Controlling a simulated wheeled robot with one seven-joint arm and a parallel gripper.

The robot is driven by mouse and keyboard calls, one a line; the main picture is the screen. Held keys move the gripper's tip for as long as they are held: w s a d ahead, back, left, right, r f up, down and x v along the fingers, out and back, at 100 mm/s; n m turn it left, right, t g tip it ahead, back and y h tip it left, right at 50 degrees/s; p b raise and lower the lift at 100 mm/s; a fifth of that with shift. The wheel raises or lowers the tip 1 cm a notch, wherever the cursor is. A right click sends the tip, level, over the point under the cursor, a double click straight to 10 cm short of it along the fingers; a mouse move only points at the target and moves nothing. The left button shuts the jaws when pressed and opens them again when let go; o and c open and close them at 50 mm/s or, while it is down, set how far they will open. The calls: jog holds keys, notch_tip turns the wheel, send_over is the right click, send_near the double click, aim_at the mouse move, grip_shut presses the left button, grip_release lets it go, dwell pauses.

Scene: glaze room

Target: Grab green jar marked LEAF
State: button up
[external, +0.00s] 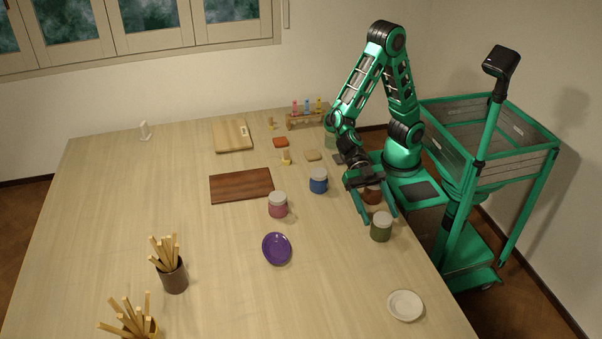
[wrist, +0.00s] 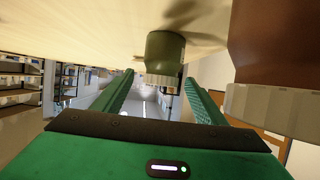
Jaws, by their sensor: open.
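The green jar (external: 381,231) with a pale lid stands upright near the table's right edge. No lettering is readable on it. My gripper (external: 379,216) is open and empty, its two fingers pointing toward the green jar. In the wrist view, which is upside down, the green jar (wrist: 165,52) appears ahead between the fingertips of my gripper (wrist: 159,80). I cannot tell whether the fingers reach alongside it.
A brown jar (external: 372,195) is partly hidden by my gripper; it looms large at right in the wrist view (wrist: 270,60). A blue jar (external: 318,185) and a pink jar (external: 278,209) stand left. A purple plate (external: 277,249) and a white dish (external: 405,305) lie nearer the camera.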

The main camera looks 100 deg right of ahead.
aim_at(384, 220)
jog(key=shift+x, duration=1.55)
jog(key=c, duration=1.3)
jog(key=shift+c, duration=0.2)
